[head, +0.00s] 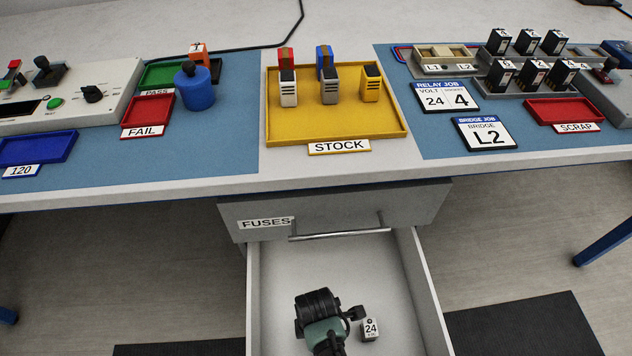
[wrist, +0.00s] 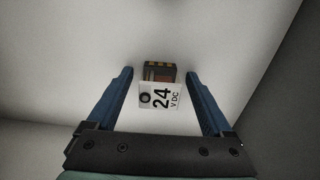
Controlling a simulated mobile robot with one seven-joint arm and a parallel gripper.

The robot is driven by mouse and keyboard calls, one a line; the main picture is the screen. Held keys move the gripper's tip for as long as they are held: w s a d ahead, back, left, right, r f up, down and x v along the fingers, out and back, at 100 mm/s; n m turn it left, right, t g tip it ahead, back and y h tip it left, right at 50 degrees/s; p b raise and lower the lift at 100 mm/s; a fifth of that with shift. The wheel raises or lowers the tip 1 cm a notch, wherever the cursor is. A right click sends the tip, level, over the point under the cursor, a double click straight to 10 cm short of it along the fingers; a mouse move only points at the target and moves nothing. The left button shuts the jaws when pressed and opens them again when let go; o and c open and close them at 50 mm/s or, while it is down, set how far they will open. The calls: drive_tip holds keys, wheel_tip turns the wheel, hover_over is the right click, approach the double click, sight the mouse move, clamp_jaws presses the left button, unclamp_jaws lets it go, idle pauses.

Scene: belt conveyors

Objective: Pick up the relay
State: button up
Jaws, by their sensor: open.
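A small relay (head: 370,331) with a white face marked 24 lies in the open drawer. In the wrist view the relay (wrist: 160,94) shows its white "24 V DC" face with a round dark spot, and a dark and orange-brown end. My gripper (head: 358,314) is over the drawer, just left of the relay in the head view. In the wrist view my gripper (wrist: 159,74) is open, with its two blue fingers on either side of the relay and gaps on both sides. How far the fingertips are above the drawer floor is hard to tell.
On the bench above are a yellow STOCK tray (head: 283,128) with several blocks, a red SCRAP tray (head: 566,110) and a red FAIL tray (head: 147,112).

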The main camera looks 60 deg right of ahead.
clamp_jaws()
drive_tip(key=shift+r, duration=0.1)
idle(0.3)
drive_tip(key=shift+r, duration=0.1)
wheel_tip(320, 180, up, 10)
drive_tip(key=p, duration=0.4)
drive_tip(key=shift+p, duration=0.35)
